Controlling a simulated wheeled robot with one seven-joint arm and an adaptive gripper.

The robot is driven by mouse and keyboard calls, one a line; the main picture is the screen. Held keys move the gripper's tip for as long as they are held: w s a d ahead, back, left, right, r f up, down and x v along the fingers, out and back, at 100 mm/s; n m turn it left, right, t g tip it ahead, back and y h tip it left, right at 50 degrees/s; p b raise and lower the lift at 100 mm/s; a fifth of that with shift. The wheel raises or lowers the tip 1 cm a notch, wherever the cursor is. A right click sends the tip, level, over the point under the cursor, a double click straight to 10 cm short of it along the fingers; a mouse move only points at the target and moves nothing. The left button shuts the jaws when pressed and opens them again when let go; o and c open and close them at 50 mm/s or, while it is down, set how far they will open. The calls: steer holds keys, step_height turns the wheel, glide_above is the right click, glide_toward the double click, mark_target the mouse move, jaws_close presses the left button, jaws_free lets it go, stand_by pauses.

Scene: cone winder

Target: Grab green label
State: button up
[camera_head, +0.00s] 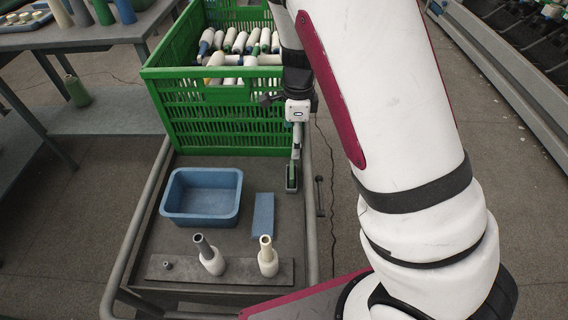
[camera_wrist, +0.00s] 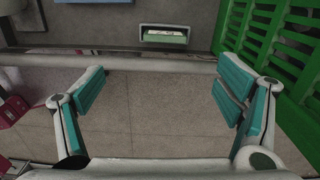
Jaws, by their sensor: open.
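A small dark holder with a green label (camera_wrist: 165,38) in it sits on the cart near its rail, at the top middle of the wrist view. A pale patch shows on the label's upper part. In the head view the green label (camera_head: 291,174) shows small in its holder, at the cart's right side in front of the crate. My gripper (camera_wrist: 160,88) is open and empty, its teal pads wide apart on either side of the label's line. In the head view my gripper (camera_head: 297,143) hangs just behind the holder, apart from the label as the wrist view shows it.
A green crate (camera_head: 225,125) full of yarn cones stands behind. A blue bin (camera_head: 202,218), a blue block (camera_head: 263,214) and two cones (camera_head: 212,262) (camera_head: 268,262) on a plate are on the cart. The cart rail (camera_wrist: 120,62) runs between my fingers and the holder.

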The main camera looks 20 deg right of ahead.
mark_target(292, 169)
steer(key=shift+m, duration=0.3)
steer(key=f+b, duration=0.1)
steer(key=f, duration=0.2)
steer(key=f+b, duration=0.1)
steer(key=f, duration=0.2)
steer(key=w+f+b, duration=0.1)
steer(key=f, duration=0.3)
steer(key=shift+d, duration=0.15)
steer(key=shift+s+f+b, duration=0.1)
steer(key=shift+f+b, duration=1)
steer(key=shift+f, duration=1.55)
steer(key=shift+r, duration=0.1)
steer(key=shift+c, duration=0.6)
steer(key=c, duration=1.1)
